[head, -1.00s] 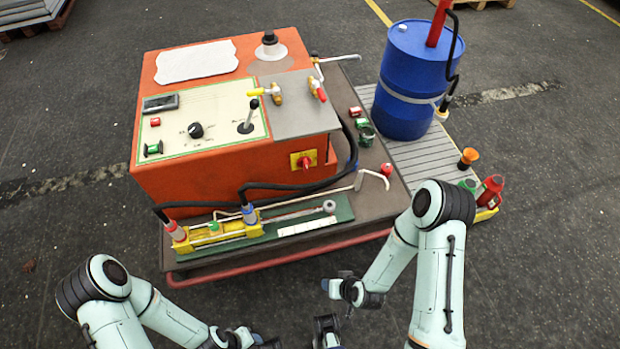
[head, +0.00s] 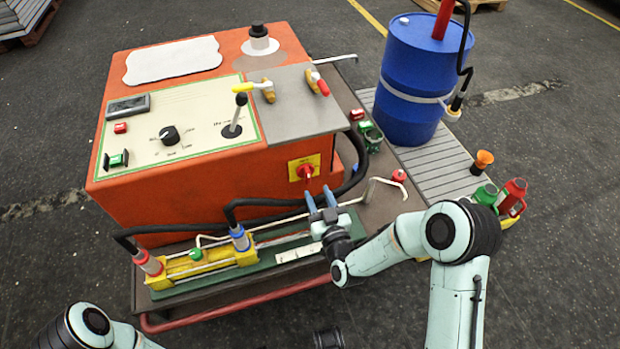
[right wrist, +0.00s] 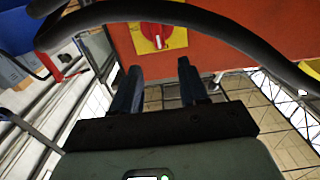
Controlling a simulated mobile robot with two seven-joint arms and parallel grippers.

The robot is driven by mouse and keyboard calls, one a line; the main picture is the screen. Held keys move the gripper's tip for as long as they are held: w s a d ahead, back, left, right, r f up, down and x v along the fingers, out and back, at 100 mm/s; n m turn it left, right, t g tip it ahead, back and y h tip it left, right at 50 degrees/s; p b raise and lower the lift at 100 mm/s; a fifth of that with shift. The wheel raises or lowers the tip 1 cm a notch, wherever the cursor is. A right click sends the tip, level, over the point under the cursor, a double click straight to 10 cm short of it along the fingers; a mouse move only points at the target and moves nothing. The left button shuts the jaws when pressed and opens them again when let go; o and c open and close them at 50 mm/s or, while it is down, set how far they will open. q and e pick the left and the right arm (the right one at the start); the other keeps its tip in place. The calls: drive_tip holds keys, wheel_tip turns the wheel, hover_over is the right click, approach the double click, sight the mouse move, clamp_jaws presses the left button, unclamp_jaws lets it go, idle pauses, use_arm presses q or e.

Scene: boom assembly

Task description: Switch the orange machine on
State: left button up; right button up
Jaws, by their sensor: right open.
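The orange machine (head: 215,190) stands on a dark cart. On its front face is a red rotary switch (head: 305,171) on a yellow plate (head: 314,160). My right gripper (head: 320,196) is open and empty, just below and in front of the switch, with its blue fingers pointing at the machine. In the right wrist view the red switch (right wrist: 156,33) on its yellow plate sits beyond and above the fingertips (right wrist: 158,75), apart from them. The switch handle's white mark points down there.
A black hose (head: 275,203) runs along the machine's front, and crosses above the fingers in the right wrist view (right wrist: 215,22). A yellow cylinder assembly (head: 205,264) lies on a green tray below. A blue drum (head: 422,80) stands farther right.

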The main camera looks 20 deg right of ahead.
sight(308, 174)
use_arm(q)
drive_tip(key=s+f, duration=0.1)
drive_tip(key=s+f+g+b, duration=0.1)
drive_tip(key=s, duration=0.1)
drive_tip(key=shift+a+f, duration=0.15)
drive_tip(key=shift+a, duration=0.05)
use_arm(e)
drive_tip(key=w, duration=0.7)
drive_tip(key=shift+w+a, duration=0.15)
clamp_jaws()
